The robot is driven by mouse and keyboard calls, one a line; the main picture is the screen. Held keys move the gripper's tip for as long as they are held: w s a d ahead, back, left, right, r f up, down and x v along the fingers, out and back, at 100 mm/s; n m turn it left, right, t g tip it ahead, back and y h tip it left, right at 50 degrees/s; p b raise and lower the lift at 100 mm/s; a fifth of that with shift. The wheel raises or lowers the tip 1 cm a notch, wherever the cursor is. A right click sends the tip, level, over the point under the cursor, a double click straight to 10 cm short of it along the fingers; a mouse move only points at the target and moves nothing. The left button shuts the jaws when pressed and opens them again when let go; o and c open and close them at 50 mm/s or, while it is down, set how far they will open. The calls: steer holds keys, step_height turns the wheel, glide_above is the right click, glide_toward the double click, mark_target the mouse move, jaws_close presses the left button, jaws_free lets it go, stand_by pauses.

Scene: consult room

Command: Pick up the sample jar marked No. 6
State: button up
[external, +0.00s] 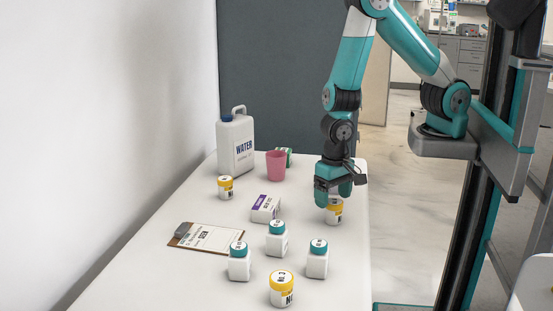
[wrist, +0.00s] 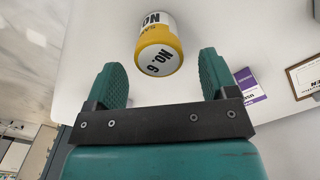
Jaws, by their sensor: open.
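The sample jar marked No. 6 (wrist: 160,52) has a yellow lid with a white top and a white body. In the wrist view it stands ahead of and between my fingertips, with clear space on both sides. My gripper (wrist: 165,76) is open and empty, with its two teal fingers apart. In the external view my gripper (external: 334,195) is low over the table's right side, right at a yellow-lidded jar (external: 335,213). The fingers hide part of that jar, and its number is not readable there.
Other yellow-lidded jars stand at the front (external: 282,289) and back left (external: 225,188). Three teal-lidded bottles (external: 277,240) stand in the middle. A white and purple box (external: 265,209), clipboard (external: 208,238), pink cup (external: 276,166) and water jug (external: 236,147) are to the left. The table's right edge is close.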

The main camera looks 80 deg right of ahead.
mark_target(333, 212)
steer(key=shift+s+a+f, duration=0.1)
steer(key=shift+f, duration=1.25)
steer(key=shift+s+a+f, duration=0.1)
steer(key=shift+f, duration=1.25)
steer(key=c, duration=1)
steer(key=shift+r, duration=0.15)
